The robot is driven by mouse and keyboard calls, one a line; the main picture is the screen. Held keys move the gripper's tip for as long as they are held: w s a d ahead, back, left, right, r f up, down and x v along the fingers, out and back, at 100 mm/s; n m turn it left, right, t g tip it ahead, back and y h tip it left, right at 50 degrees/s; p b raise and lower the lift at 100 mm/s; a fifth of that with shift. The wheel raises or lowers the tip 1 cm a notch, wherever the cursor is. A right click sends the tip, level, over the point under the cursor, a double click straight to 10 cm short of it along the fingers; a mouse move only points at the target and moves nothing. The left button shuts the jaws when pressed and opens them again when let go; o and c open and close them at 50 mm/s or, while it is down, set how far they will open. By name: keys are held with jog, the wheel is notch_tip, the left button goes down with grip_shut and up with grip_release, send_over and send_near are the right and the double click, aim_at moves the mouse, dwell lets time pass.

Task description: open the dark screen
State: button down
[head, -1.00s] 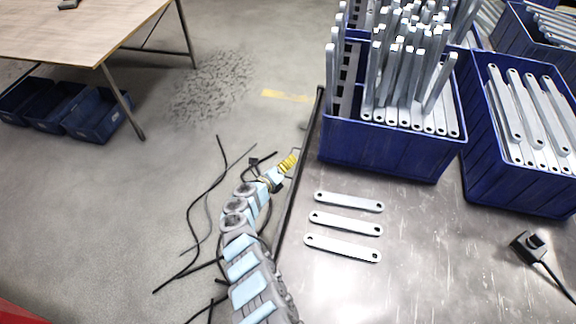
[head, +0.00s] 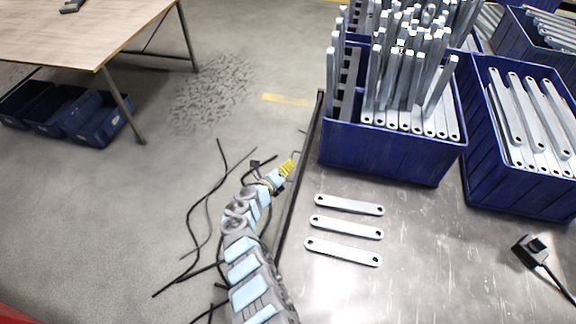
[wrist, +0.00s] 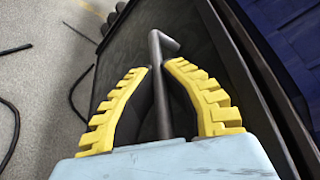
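The dark screen (head: 298,180) is a long, narrow dark panel seen nearly edge-on along the left side of the metal table. In the wrist view its dark face (wrist: 220,70) fills the middle and right. A thin, bent dark handle (wrist: 158,60) stands out from it. My gripper (head: 292,163) is at the screen's left side, by the handle. In the wrist view my yellow fingers (wrist: 157,67) lie on both sides of the handle bar, their tips close against it. The lower end of the bar runs down near my palm.
Blue bins (head: 390,154) of metal brackets stand on the metal table (head: 420,250). Several loose brackets (head: 345,228) and a black corded device (head: 532,250) lie there. Black cables (head: 205,200) lie on the floor. A wooden table (head: 80,40) stands at the upper left; floor between is open.

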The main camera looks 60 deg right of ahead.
jog(key=shift+d+r, duration=0.1)
jog(key=shift+r, duration=0.15)
jog(key=c, duration=1.6)
grip_release()
jog(key=shift+r, duration=0.1)
jog(key=o, duration=0.5)
jog(key=shift+a, duration=0.75)
jog(key=v, duration=1)
jog(key=shift+w+a+r, duration=0.1)
jog(key=shift+a, duration=0.15)
